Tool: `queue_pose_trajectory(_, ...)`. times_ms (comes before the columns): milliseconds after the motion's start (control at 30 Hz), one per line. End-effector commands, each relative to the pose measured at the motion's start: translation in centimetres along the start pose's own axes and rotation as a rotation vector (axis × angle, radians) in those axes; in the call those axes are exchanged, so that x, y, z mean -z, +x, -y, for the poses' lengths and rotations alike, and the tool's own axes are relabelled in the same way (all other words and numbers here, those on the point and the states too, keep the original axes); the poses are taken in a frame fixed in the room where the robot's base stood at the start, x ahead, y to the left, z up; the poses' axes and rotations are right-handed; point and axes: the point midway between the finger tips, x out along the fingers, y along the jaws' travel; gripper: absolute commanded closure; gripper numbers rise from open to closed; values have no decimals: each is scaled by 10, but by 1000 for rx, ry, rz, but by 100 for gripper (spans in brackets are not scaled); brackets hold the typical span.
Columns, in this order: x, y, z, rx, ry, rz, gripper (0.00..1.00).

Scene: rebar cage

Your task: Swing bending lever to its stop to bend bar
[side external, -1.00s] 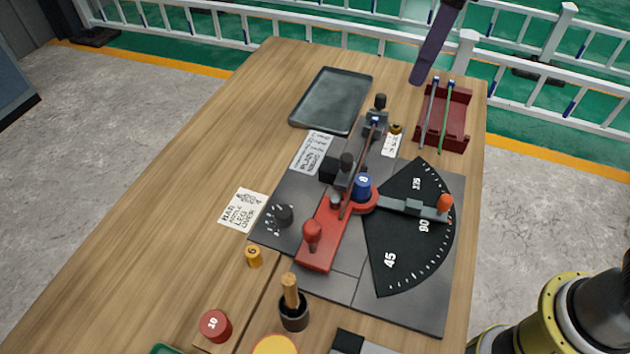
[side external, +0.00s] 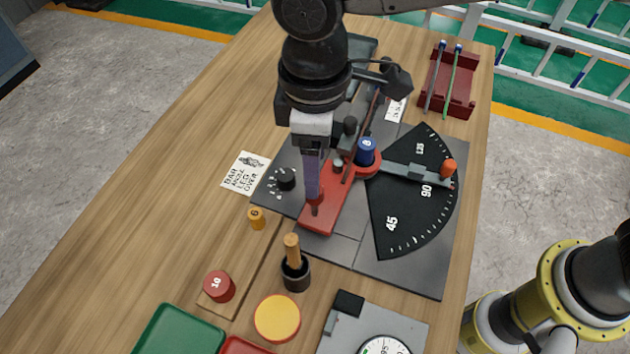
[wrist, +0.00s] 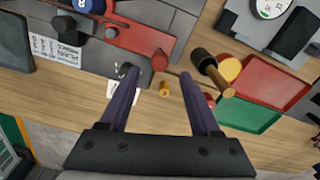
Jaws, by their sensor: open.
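The red bending lever (side external: 322,217) lies on the grey bending plate (side external: 345,250), pointing toward the front, beside the blue roller marked 8 (side external: 366,152). A brown bar (side external: 358,148) runs along the lever past the roller. The stop arm (side external: 408,170) with its orange knob (side external: 449,168) lies across the black angle scale (side external: 402,215), near the 90 mark.
A wooden-handled tool in a dark cup (side external: 295,272), an orange cylinder (side external: 256,218) and a red cylinder marked 10 (side external: 219,287) stand in front. A green tray (side external: 178,332) and a gauge (side external: 385,346) sit nearer. A red rack (side external: 449,88) holds bars at back right.

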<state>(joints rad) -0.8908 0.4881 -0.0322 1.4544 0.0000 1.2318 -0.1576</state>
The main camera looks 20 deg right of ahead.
Motion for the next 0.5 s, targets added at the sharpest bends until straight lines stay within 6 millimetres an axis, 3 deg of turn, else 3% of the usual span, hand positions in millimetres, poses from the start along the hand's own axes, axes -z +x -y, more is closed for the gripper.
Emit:
queue_pose_trajectory(200, -1, 38, 0, 0, 1, 3, 36)
queue_pose_trajectory(500, 0, 58, 0, 0, 1, 0, 36)
